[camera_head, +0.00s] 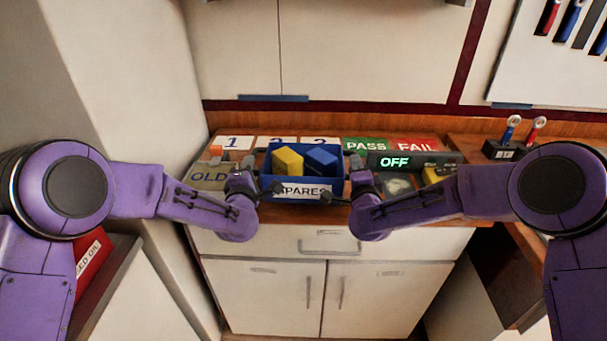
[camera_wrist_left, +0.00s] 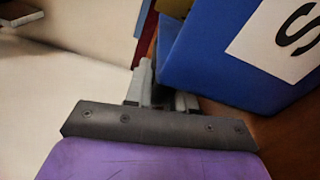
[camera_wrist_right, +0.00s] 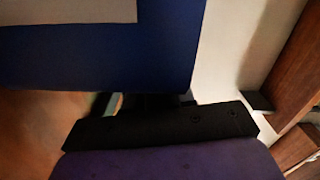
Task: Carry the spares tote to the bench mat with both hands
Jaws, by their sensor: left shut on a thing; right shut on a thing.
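The spares tote (camera_head: 335,172) is a blue open box with a white SPARES label, in the middle of the head view at the bench front. A yellow block (camera_head: 287,161) and a blue block (camera_head: 322,160) sit in it. My left gripper (camera_head: 258,162) is shut on its left side and my right gripper (camera_head: 354,164) on its right side. The tote's blue wall fills much of the left wrist view (camera_wrist_left: 215,60) and right wrist view (camera_wrist_right: 160,45). The tote looks about level; I cannot tell whether it touches the bench. I cannot clearly make out the bench mat.
Behind the tote are numbered cards (camera_head: 233,143), a green PASS card (camera_head: 366,145) and a red FAIL card (camera_head: 415,146). A dark unit reading OFF (camera_head: 425,161) stands right of it. An OLD card (camera_head: 208,177) lies left. A clear bag (camera_head: 398,186) and a tool holder (camera_head: 503,150) are further right.

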